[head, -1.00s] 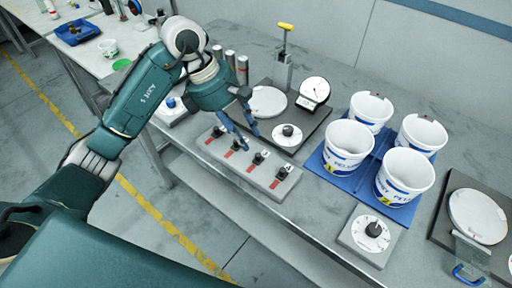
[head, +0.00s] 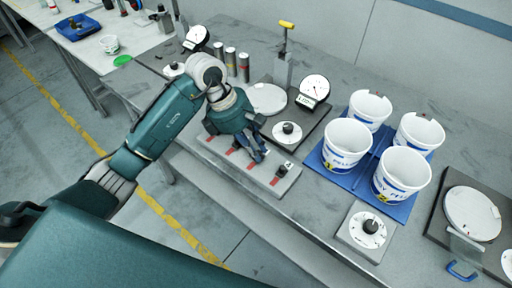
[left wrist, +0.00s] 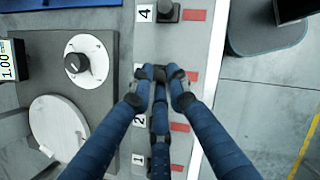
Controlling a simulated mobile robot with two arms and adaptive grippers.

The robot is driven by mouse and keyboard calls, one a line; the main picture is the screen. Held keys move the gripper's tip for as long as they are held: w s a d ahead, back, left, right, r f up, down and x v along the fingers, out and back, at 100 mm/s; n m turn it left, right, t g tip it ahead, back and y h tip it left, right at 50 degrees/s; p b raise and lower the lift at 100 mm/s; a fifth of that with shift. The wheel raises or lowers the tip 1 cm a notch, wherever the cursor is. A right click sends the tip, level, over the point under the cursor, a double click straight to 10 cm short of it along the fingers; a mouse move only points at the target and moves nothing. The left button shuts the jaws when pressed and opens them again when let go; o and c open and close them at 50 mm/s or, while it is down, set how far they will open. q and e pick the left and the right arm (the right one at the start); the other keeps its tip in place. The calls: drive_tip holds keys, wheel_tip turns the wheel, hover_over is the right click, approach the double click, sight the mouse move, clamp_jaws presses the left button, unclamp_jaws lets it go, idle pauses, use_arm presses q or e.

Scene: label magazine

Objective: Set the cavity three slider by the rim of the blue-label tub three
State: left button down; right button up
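The slider panel (head: 290,183) is a grey strip with black knobs, red marks and number labels. In the left wrist view, labels 1, 2 and 4 are readable and label 3 is partly covered. My left gripper (head: 259,157) is low over the panel; its fingertips (left wrist: 160,78) close around the cavity three knob (left wrist: 160,72), which they mostly hide. The cavity four knob (left wrist: 168,12) stands free. White tubs with blue labels stand on a blue mat (head: 367,180): front tubs one (head: 347,146) and two (head: 403,176), back tubs (head: 369,111) and (head: 418,133) with numbers hidden. My right gripper is out of view.
Behind the panel is a dark plate with a dial knob (head: 287,132), a round plate (head: 267,99) and a gauge (head: 314,89). A dial box (head: 366,232) stands in front of the tubs. A scale (head: 473,214) is at the right. Grey cylinders (head: 231,60) stand behind my arm.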

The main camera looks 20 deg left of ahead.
sight(254, 167)
use_arm(q)
drive_tip(key=shift+s+a, duration=0.1)
drive_tip(key=shift+s, duration=0.15)
drive_tip(key=s, duration=0.1)
drive_tip(key=s+a+b, duration=0.1)
drive_tip(key=s, duration=0.1)
drive_tip(key=shift+d, duration=0.1)
